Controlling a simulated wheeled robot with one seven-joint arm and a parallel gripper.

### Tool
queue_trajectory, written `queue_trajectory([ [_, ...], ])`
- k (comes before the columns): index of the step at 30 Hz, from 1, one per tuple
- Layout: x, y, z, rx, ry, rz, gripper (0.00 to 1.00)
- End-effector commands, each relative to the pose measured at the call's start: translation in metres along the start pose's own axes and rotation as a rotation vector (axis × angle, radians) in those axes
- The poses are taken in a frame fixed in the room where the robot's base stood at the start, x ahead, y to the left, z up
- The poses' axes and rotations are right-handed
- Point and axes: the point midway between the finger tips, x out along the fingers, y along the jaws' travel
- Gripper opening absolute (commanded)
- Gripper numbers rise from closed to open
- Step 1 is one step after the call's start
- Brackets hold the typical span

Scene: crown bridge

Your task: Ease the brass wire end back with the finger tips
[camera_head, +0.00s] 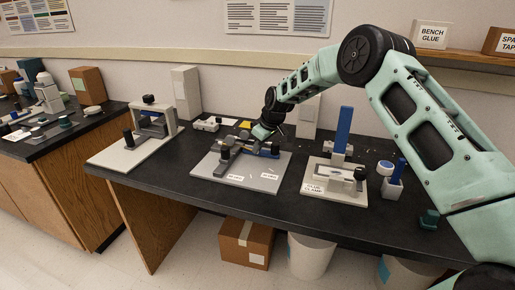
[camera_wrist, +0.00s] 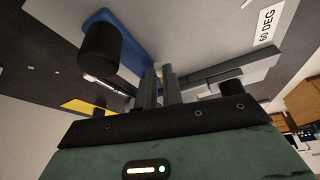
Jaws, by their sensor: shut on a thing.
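My gripper (camera_head: 264,136) reaches down from the right over the bending jig on the grey base plate (camera_head: 268,183). In the wrist view the two dark fingers (camera_wrist: 160,78) stand close together, tips at the jig between a blue part (camera_wrist: 122,28) and grey bars (camera_wrist: 225,73). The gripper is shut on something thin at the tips. The brass wire itself is too small and hidden to make out; the thing held sits where its end would be. A black knob (camera_wrist: 98,48) stands beside the fingers, and a "60 DEG" label (camera_wrist: 267,21) lies on the plate.
A yellow piece (camera_head: 245,124) lies behind the jig. A press on a white board (camera_head: 135,146) stands left. The glue clamp (camera_head: 333,180) with a blue upright (camera_head: 343,128) stands right, near a small blue-topped holder (camera_head: 394,182). Dark bench top shows between the boards.

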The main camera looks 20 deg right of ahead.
Motion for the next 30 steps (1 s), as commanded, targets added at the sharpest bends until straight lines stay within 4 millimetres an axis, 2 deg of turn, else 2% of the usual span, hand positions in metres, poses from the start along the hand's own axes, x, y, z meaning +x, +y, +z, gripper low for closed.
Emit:
queue_trajectory([
  [10,0.0,0.0,0.0,-0.003,-0.001,-0.002,0.0],
  [13,0.0,0.0,0.0,-0.002,-0.001,-0.002,0.3],
  [23,-0.002,0.0,0.0,-0.002,0.0,-0.001,0.31],
  [26,-0.01,0.001,0.0,-0.001,0.001,0.0,0.31],
  [30,-0.035,0.001,-0.001,-0.002,0.003,0.002,0.31],
])
